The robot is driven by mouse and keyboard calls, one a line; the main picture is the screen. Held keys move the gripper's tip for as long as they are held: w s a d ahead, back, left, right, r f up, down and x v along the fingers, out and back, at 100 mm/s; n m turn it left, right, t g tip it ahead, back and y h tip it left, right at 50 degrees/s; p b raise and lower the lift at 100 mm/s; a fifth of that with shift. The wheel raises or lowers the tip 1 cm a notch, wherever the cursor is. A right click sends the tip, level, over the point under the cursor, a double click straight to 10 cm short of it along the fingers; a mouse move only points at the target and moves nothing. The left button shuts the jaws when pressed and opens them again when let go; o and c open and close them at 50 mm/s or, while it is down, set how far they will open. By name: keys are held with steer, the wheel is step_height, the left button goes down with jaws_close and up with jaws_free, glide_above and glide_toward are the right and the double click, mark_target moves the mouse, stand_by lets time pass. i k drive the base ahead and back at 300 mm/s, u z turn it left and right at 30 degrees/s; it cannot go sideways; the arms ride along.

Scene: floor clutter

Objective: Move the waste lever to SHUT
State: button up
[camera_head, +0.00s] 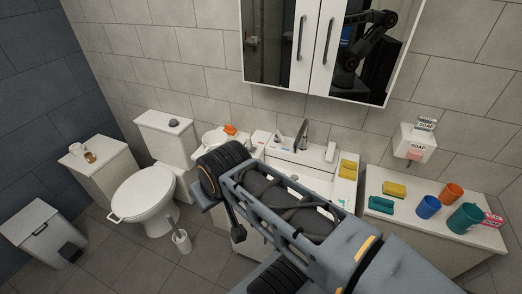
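The basin (303,181) is set in a white counter below the mirror cabinet, and my arm hides much of it. A dark curved tap (300,135) stands at its back. A small dark item with pale markings (281,140) sits on the ledge left of the tap; it may be the waste lever, but it is too small to tell, and I cannot read its position. My arm crosses the foreground from lower right to the centre. I see no gripper fingers.
Left are a toilet (146,197), a toilet brush (181,240), a bin (44,232) and a low cabinet (104,172). Right, a counter holds a blue cup (428,207), an orange cup (451,194), a teal mug (464,219) and sponges (394,190). A soap dispenser (415,146) hangs above.

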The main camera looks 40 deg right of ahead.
mark_target(248, 138)
steer(key=z, duration=0.15)
steer(key=k, duration=0.35)
steer(key=u, duration=1.1)
steer(key=i, duration=0.75)
steer(key=z, duration=2.3)
steer(key=i, duration=0.5)
